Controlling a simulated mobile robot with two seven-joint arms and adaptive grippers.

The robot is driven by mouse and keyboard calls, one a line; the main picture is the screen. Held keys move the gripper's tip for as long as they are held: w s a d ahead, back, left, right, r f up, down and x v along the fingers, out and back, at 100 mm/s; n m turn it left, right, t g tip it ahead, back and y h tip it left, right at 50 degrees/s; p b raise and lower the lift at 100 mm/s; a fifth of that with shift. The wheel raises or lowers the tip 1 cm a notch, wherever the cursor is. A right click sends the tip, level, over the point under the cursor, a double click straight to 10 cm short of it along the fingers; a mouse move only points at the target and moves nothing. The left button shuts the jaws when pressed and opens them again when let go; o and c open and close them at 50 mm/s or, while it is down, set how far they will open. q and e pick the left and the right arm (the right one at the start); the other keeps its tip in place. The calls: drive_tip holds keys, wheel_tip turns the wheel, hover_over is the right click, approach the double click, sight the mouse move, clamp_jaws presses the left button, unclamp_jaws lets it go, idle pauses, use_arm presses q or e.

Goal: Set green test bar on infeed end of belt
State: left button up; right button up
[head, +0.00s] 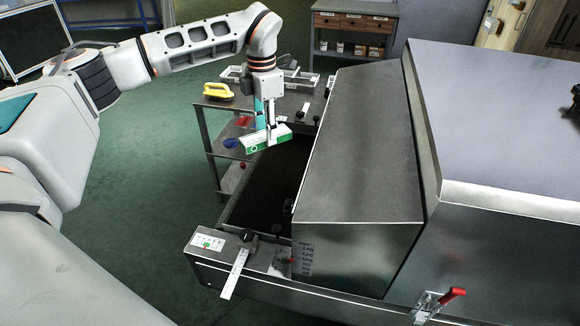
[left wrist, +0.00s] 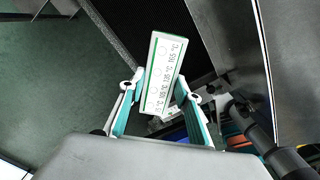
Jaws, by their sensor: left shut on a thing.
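The green test bar (head: 260,142), with a white label, is held in my left gripper (head: 270,130). In the left wrist view the bar (left wrist: 163,75) shows its white labelled face with temperature marks, between the two teal-padded fingers of the left gripper (left wrist: 160,98). The gripper is shut on it. The bar is above the dark belt (head: 265,185) at the open end of the steel dryer, near the belt's far part. The belt also shows behind the bar in the left wrist view (left wrist: 185,35). My right gripper is not in view.
The dryer hood (head: 365,150) rises right of the belt. A ruler-like strip (head: 235,273) and knob sit on the near frame. A grey table (head: 212,103) with a yellow-handled thing (head: 218,90) stands beyond. A red-handled latch (head: 452,296) is at lower right.

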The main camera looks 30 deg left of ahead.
use_arm(q)
wheel_tip(320, 180, down, 20)
drive_tip(key=shift+r, duration=0.1)
idle(0.5)
drive_tip(key=o, duration=1.2)
wheel_tip(320, 180, up, 12)
drive_tip(key=shift+r, duration=0.1)
idle(0.3)
